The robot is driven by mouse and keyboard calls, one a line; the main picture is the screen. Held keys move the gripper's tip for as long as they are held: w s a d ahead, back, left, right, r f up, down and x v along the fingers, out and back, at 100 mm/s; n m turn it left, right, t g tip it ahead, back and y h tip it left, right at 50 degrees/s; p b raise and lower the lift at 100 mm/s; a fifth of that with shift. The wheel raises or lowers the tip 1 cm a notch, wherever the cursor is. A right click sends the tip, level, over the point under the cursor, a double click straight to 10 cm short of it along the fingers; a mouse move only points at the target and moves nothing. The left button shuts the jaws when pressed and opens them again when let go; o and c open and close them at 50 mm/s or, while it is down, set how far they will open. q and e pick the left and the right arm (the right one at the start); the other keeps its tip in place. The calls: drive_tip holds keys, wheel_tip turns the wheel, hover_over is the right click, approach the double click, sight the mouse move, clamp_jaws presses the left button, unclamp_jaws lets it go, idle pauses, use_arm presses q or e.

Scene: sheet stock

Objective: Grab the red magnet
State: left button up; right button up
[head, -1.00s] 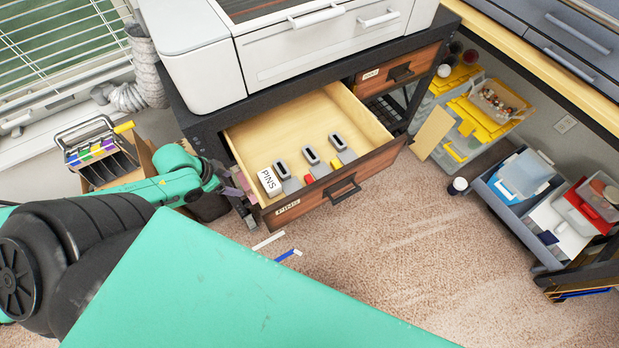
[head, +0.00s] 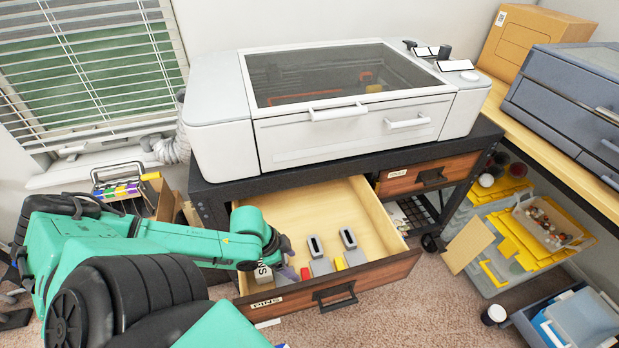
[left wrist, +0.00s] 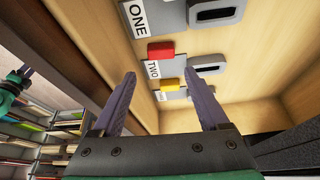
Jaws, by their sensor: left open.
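The red magnet (head: 305,273) is a small red block in the open drawer (head: 357,215), beside a grey holder (head: 319,258). In the left wrist view the red magnet (left wrist: 160,51) sits by the TWO label, beyond my fingertips. My left gripper (head: 289,263) is over the front left of the drawer. In the left wrist view its purple fingers (left wrist: 166,85) are spread, with nothing held between them. A yellow magnet (left wrist: 168,85) shows between the fingers, by another label. My right gripper is out of view.
More grey holders stand in the drawer, one with a yellow magnet (head: 340,263) beside it. The drawer's wooden front (head: 372,280) borders the near side. A white machine (head: 340,130) stands above. The drawer floor behind the holders is clear.

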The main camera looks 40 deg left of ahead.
sight(306, 275)
use_arm(q)
drive_tip(key=b+x, duration=0.2)
drive_tip(key=x, duration=0.2)
drive_tip(key=shift+a, duration=0.2)
drive_tip(key=b+x, duration=0.3)
drive_tip(key=x, duration=0.2)
drive_tip(key=shift+d+f+b, duration=0.1)
drive_tip(key=shift+d+b, duration=0.05)
drive_tip(key=shift+b, duration=0.25)
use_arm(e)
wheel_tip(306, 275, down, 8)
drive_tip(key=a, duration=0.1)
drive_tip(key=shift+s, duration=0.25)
use_arm(q)
drive_tip(key=c, duration=1.1)
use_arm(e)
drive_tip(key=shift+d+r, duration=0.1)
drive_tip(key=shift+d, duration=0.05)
